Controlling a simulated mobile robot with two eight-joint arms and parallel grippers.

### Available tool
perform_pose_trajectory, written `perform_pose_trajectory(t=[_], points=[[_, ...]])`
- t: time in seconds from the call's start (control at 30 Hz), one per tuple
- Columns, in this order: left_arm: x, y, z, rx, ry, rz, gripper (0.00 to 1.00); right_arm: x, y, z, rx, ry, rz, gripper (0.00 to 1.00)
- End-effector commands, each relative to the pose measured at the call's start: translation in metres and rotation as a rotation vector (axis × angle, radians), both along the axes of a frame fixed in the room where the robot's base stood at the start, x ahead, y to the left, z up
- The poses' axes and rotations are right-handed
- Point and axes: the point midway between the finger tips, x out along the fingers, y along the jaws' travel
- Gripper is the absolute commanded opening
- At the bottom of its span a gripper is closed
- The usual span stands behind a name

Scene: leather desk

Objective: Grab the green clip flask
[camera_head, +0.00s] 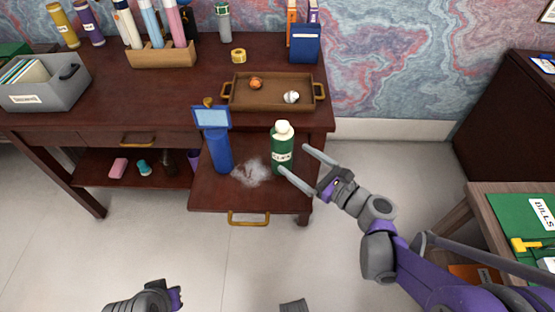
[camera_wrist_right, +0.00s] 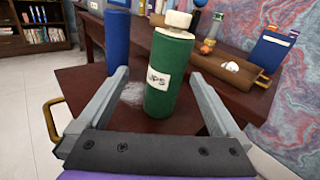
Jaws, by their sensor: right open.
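The green clip flask (camera_head: 281,152) has a white cap and a white label. It stands upright on the lower pull-out surface of the desk, right of a blue bottle (camera_head: 218,150). My right gripper (camera_head: 293,158) is open, with its fingers reaching in from the right towards the flask. In the right wrist view, the flask (camera_wrist_right: 170,78) stands between the two spread fingers (camera_wrist_right: 157,75), and I cannot tell whether they touch it. My left gripper's fingers do not show.
The pull-out surface (camera_head: 215,198) has a pale powdery patch (camera_head: 251,172) beside the flask. Above and behind is the desktop with a brown tray (camera_head: 240,94), holding an orange and a white item. A side table (camera_head: 480,210) stands at the right.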

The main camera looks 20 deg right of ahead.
Motion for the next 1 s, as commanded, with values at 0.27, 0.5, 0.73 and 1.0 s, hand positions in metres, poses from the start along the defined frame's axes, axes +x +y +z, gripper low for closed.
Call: perform_pose_trajectory(t=[0.27,0.5,0.73,1.0], points=[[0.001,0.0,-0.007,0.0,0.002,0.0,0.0,0.027,0.002,0.0,0.101,0.001,-0.025,1.0],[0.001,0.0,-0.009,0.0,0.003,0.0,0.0,0.052,0.016,0.001,0.099,0.001,-0.026,1.0],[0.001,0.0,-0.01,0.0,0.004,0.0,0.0,0.067,0.024,0.003,0.098,0.002,-0.026,1.0],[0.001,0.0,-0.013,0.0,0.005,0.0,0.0,0.099,0.041,0.005,0.097,0.001,-0.026,1.0]])
